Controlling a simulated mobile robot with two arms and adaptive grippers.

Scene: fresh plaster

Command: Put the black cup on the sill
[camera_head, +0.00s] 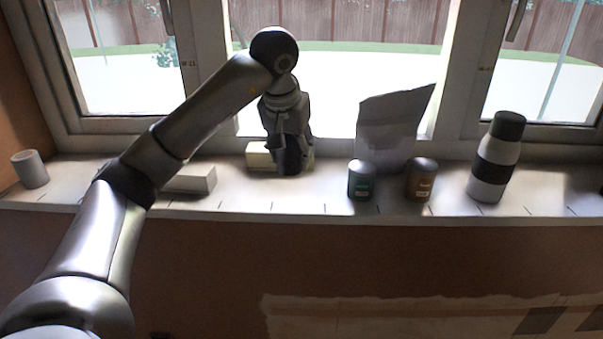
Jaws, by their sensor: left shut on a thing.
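The black cup (289,160) is at the middle of the window sill (300,205). My left gripper (287,146) comes down on it from above and is shut on it, hiding its upper part. The cup looks upright, its bottom at or just above the sill's surface; I cannot tell whether it touches. My right gripper is not in view.
A cream block (259,157) lies just behind the cup. To the right stand a green jar (361,180), a brown jar (420,180), a grey bag (392,125) and a bottle (496,157).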

